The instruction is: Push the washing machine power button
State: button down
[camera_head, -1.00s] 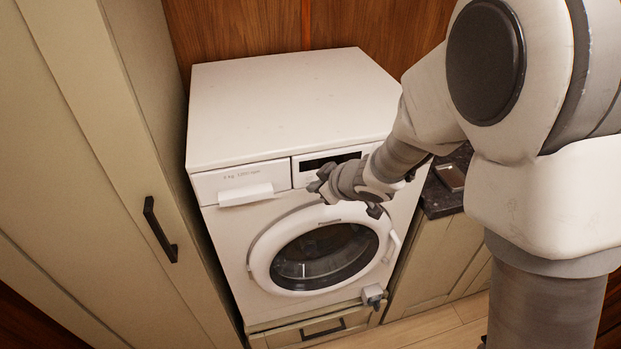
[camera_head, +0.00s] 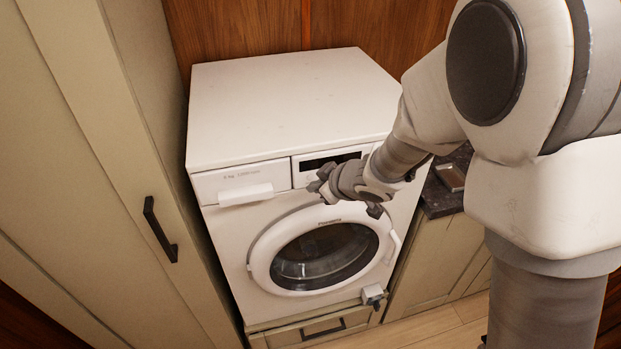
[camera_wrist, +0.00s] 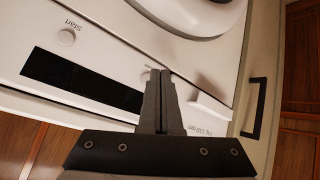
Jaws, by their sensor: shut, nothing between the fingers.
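The white washing machine (camera_head: 285,105) stands against the wood wall. Its front panel has a dark display (camera_head: 328,161), also seen in the wrist view (camera_wrist: 80,80). In the wrist view a round button (camera_wrist: 66,37) sits beside the word "Start". Another round button (camera_wrist: 147,76) shows partly beside my fingertips, at the other end of the display; its label is too small to read. My gripper (camera_head: 316,187) is shut and empty at the panel. Its fingertips (camera_wrist: 159,73) overlap the panel edge of that second button; I cannot tell whether they touch it.
The detergent drawer handle (camera_head: 246,194) sticks out left of the gripper. The round door (camera_head: 325,255) is shut below it. A tall cabinet (camera_head: 75,150) with a black handle stands close on the left. A low cabinet with a dark counter (camera_head: 440,196) stands on the right.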

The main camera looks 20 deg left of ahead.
jog(key=shift+w+a, duration=0.1)
jog(key=shift+w, duration=0.05)
jog(key=shift+w+a+p, duration=0.15)
jog(key=shift+w+p, duration=0.1)
jog(key=shift+p, duration=0.05)
jog(key=shift+w, duration=0.15)
dwell(0.7)
dwell(0.3)
jog(key=shift+s+d, duration=0.25)
jog(key=shift+s, duration=0.3)
jog(key=s+d+b, duration=0.1)
jog(key=s+d, duration=0.2)
jog(key=s, duration=0.2)
jog(key=shift+b, duration=0.3)
jog(key=shift+d, duration=0.1)
